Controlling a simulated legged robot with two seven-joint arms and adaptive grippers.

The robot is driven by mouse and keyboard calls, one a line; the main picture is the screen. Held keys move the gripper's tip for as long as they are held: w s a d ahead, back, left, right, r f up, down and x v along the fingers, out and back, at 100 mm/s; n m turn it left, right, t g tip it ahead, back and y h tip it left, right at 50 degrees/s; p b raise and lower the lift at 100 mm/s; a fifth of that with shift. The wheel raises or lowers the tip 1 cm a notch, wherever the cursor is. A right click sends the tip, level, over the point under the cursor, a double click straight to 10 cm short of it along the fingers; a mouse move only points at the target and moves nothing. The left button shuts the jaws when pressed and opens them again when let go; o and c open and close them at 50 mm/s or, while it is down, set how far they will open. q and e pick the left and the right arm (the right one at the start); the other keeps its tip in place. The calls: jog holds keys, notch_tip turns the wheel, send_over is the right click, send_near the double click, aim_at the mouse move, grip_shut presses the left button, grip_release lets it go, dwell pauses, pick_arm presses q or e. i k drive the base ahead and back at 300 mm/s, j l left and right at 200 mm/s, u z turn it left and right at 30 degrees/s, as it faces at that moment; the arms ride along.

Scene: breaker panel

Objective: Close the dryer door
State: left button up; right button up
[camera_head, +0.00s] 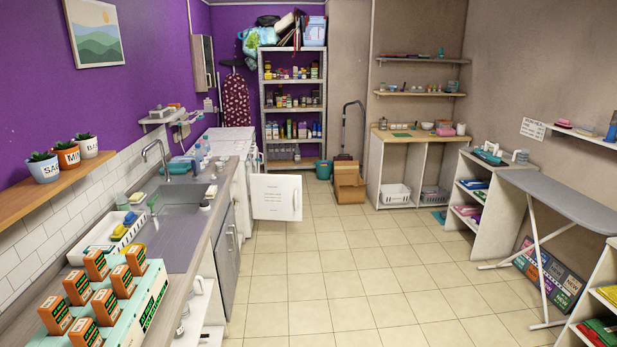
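A white square door (277,198) stands open into the aisle, swung out from a white front-loading machine (240,205) on the left side of the room. The door has faint printing in its middle and a small handle near its right edge. The machine's front is seen almost edge-on, so its opening is hidden. I take this as the dryer door, though no label is readable at this distance. Neither of my grippers is in view.
A counter with a sink (184,193) runs along the left, ahead of the machine. The tiled floor (335,260) is clear in the middle. A cardboard box (349,188) and teal bin (323,169) stand at the back. An ironing board (560,198) stands right.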

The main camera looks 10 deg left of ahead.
aim_at(273, 197)
jog(key=i+u, duration=0.25)
jog(key=i, duration=4.05)
jog(key=i+u, duration=0.25)
jog(key=i, duration=0.25)
jog(key=i+l+u, duration=0.25)
jog(key=i, duration=0.2)
jog(key=i+l+u, duration=0.25)
jog(key=i, duration=0.25)
jog(key=i+l+u, duration=0.25)
jog(key=i, duration=0.2)
jog(key=i+l+u, duration=0.65)
jog(key=l, duration=0.2)
jog(key=l+u, duration=0.25)
jog(key=l, duration=0.4)
jog(key=l+u, duration=0.25)
jog(key=l, duration=0.4)
jog(key=k+j, duration=0.3)
jog(key=k, duration=0.25)
jog(key=j+z, duration=0.4)
jog(key=j, duration=0.3)
